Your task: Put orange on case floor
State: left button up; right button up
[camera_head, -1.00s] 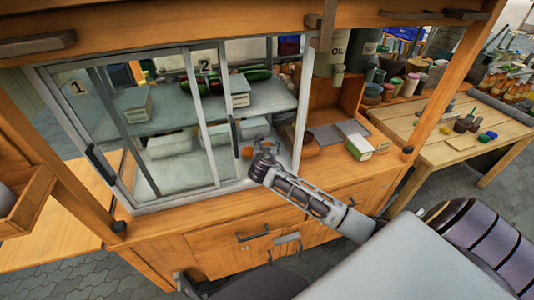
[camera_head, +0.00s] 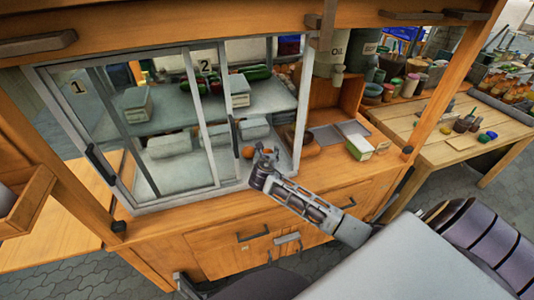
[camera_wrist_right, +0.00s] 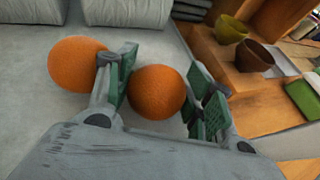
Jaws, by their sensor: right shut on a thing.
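My right gripper (camera_wrist_right: 160,92) is shut on an orange (camera_wrist_right: 157,93), which sits between its two green-padded fingers in the right wrist view. A second orange (camera_wrist_right: 78,64) rests on the pale case floor (camera_wrist_right: 50,110), just left of the left finger. In the head view my right gripper (camera_head: 265,157) is at the open right part of the glass case, by its front edge. One orange (camera_head: 248,152) shows beside it; the held one is mostly hidden by the fingers. I cannot tell whether the held orange touches the floor. My left gripper is not in view.
Pale blocks (camera_head: 168,145) stand at the back of the case floor. A sliding glass door frame (camera_head: 212,125) is left of the gripper. A shelf (camera_head: 190,105) lies above. Bowls (camera_wrist_right: 253,56) and a box (camera_head: 358,147) sit on the wooden counter to the right.

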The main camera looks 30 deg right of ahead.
jog(key=o, duration=0.8)
jog(key=shift+r, duration=0.1)
jog(key=shift+v, duration=6)
